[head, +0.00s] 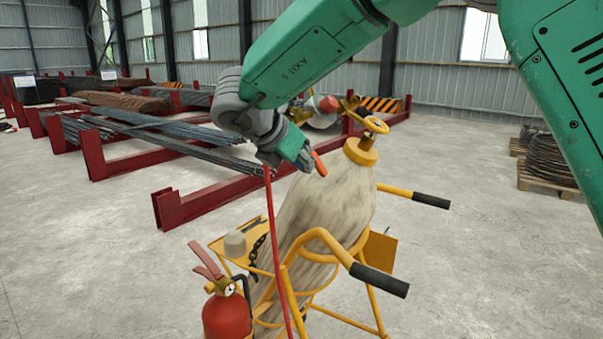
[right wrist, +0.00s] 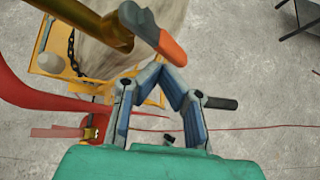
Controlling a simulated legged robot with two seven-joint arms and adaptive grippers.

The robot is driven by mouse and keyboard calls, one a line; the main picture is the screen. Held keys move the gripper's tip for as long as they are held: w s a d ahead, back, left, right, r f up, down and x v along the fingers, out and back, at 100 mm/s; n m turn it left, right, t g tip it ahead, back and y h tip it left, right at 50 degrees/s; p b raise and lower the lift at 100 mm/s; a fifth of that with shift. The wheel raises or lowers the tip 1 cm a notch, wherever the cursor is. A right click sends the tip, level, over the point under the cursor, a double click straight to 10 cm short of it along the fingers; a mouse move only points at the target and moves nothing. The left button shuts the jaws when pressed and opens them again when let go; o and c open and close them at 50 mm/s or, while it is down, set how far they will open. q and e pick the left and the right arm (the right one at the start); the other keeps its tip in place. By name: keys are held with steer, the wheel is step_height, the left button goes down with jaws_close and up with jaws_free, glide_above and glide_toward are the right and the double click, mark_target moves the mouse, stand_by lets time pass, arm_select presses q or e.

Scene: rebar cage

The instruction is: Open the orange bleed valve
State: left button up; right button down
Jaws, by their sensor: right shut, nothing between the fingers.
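My right gripper (head: 304,159) is shut and empty, beside the upper part of a tilted, worn gas cylinder (head: 325,205). In the right wrist view its fingertips (right wrist: 163,72) come together just below an orange lever (right wrist: 168,48) with a grey end, set by a brass pipe (right wrist: 100,27). An orange piece (head: 319,163), which looks like this lever, shows right at the fingertips in the head view. I cannot tell whether they touch. A yellow handwheel (head: 376,125) tops the cylinder. My left gripper is not in view.
The cylinder stands in a yellow trolley (head: 318,236) with black-gripped handles (head: 379,280). A red hose (head: 277,250) hangs down beside it, and a red extinguisher (head: 227,315) stands at the front. Red racks (head: 200,201) with rebar lie behind.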

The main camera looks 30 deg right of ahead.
steer(key=shift+s+d+r, duration=0.25)
steer(key=shift+s+d, duration=0.05)
steer(key=shift+d, duration=0.3)
steer(key=shift+a+r+p, duration=0.15)
steer(key=shift+r+p, duration=0.3)
steer(key=shift+r, duration=0.3)
steer(key=shift+f, duration=0.1)
